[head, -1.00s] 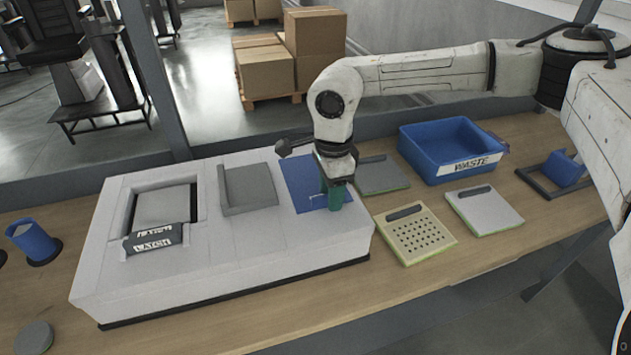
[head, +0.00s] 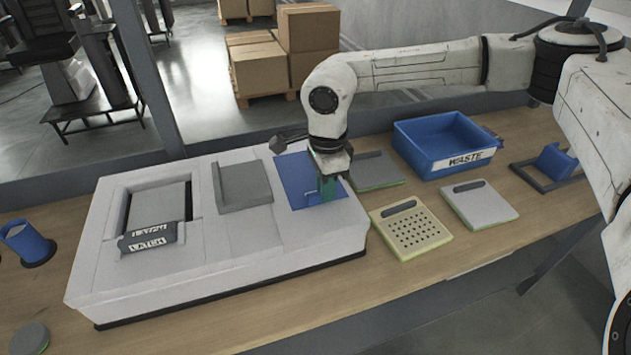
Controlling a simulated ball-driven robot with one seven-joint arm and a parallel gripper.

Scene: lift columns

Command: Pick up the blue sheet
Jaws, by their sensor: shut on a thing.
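The blue sheet (head: 293,176) lies on the right part of the white machine's top. My gripper (head: 328,190) points down over the sheet's right part. A green piece (head: 330,188) shows at its fingertips, partly hidden by my wrist. The gripper looks closed at a small light-blue tab (head: 312,193) on the sheet. The sheet still looks flat on the machine, and its right edge is hidden behind my arm.
The white machine (head: 200,270) has a grey raised plate and a latch bar (head: 148,238). A blue waste bin (head: 440,166), a grey pad, a perforated cream plate (head: 410,250) and a white plate (head: 480,208) stand to the right. Bare wood lies along the front edge.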

